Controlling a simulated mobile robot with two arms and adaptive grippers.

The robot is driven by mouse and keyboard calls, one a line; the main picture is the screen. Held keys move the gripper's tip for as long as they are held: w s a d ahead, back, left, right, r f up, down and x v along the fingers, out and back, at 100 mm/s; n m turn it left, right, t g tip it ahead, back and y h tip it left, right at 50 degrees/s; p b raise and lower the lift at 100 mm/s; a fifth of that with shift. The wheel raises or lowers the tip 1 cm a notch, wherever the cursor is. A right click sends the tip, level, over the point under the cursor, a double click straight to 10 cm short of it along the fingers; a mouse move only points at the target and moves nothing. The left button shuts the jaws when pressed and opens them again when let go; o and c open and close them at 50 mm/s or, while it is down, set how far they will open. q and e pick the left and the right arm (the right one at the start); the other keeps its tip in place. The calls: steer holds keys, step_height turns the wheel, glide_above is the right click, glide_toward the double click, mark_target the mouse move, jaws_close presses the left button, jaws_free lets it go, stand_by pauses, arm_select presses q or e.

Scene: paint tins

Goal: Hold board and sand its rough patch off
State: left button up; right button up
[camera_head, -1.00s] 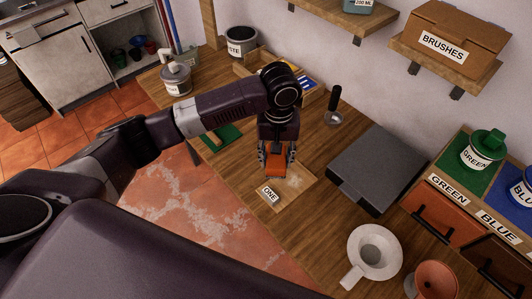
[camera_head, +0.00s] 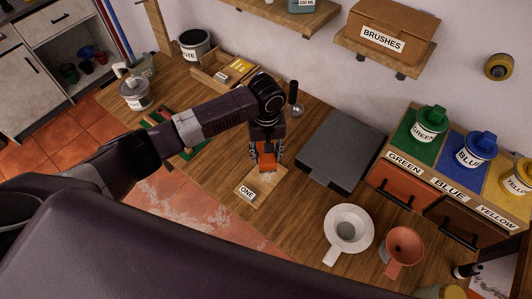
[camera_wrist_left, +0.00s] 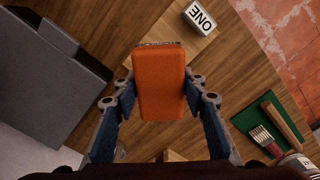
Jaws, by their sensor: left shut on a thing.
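The board (camera_head: 268,183) is a pale wooden rectangle lying on the bench, with a white label "ONE" (camera_head: 247,192) at its near end. It also shows in the left wrist view (camera_wrist_left: 184,20). My left gripper (camera_head: 264,160) is shut on an orange sanding block (camera_head: 267,163) and holds it over the board. The block (camera_wrist_left: 161,85) fills the space between the fingers in the left wrist view. I cannot tell whether it touches the board. No rough patch shows clearly; the block and gripper cover part of the board. My right gripper is not in view.
A dark grey flat case (camera_head: 342,150) lies right of the board. A white funnel-like dish (camera_head: 348,225) and an orange one (camera_head: 404,244) stand in front. Colour-labelled drawers (camera_head: 402,187) with paint tins are at the right. A green mat (camera_wrist_left: 275,120) with a brush lies left of the board.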

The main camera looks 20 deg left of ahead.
arm_select(q)
steer(key=shift+f+b, duration=1.45)
steer(key=shift+f, duration=2.45)
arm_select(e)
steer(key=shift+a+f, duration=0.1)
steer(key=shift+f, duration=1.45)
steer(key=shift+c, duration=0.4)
